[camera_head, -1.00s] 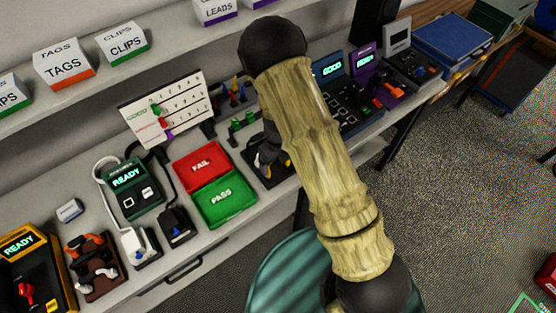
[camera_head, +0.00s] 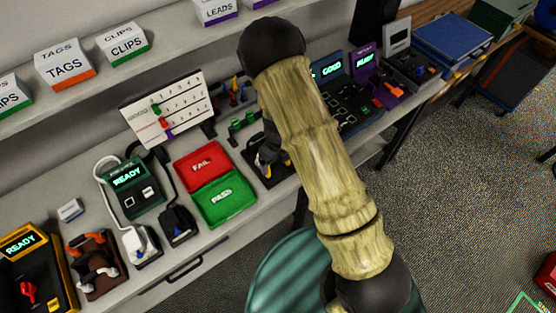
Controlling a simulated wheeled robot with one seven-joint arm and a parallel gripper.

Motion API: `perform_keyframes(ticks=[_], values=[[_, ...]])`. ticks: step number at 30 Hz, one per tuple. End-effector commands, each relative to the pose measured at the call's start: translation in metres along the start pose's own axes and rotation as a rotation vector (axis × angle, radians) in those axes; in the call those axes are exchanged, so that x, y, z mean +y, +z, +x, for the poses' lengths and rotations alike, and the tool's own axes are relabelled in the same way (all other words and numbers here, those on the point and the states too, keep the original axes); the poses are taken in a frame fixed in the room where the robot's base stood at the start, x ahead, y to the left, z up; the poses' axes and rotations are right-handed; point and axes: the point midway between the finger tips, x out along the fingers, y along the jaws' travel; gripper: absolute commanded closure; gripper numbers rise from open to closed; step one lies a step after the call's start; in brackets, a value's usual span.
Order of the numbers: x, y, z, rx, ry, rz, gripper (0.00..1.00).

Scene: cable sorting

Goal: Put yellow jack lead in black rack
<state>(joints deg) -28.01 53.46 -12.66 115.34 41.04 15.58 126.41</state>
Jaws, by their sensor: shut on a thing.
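My gripper (camera_head: 268,155) is a dark shape, partly hidden behind my own arm, low over the bench. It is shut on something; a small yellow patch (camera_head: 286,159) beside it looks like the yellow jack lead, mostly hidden. A black rack (camera_head: 252,161) lies on the bench directly under my gripper, also partly covered by the arm. I cannot tell whether the lead touches the rack.
Red FAIL (camera_head: 199,158) and green PASS (camera_head: 240,189) trays lie left of my gripper. A white chart board (camera_head: 180,95) stands behind them. A brown rack (camera_head: 105,285) holds several leads at lower left. Testers with screens stand along the bench.

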Motion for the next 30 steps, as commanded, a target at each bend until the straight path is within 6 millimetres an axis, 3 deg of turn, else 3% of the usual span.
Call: perform_keyframes(ticks=[30], values=[[-0.0001,0.0003,0.0087,0.000,0.000,0.000,0.39]])
